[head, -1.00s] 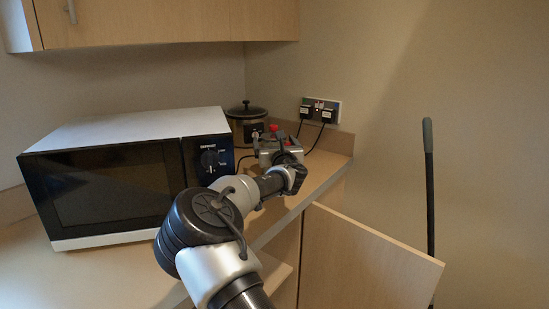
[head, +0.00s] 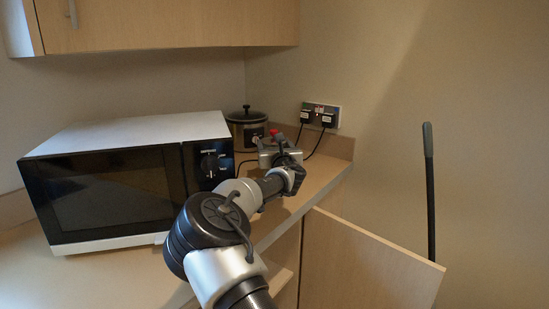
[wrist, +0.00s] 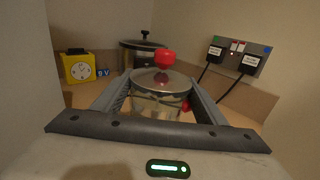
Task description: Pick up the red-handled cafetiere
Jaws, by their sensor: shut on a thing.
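The cafetiere (wrist: 158,102) shows in the wrist view as a glass pot with a metal lid, a red knob on top and a bit of red at its right side. My gripper (wrist: 160,92) has one finger on each side of the pot and is shut on it. In the head view, the red knob of the cafetiere (head: 274,133) shows just beyond my gripper (head: 272,150). My wrist and gripper hide most of the pot there. I cannot tell whether its base is clear of the counter.
A slow cooker (head: 246,128) stands behind, against the wall. A microwave (head: 125,180) fills the counter's left side. A socket with two plugs (head: 320,118) is on the wall. A yellow timer (wrist: 78,68) stands at left. An open cupboard door (head: 365,262) juts out below the counter.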

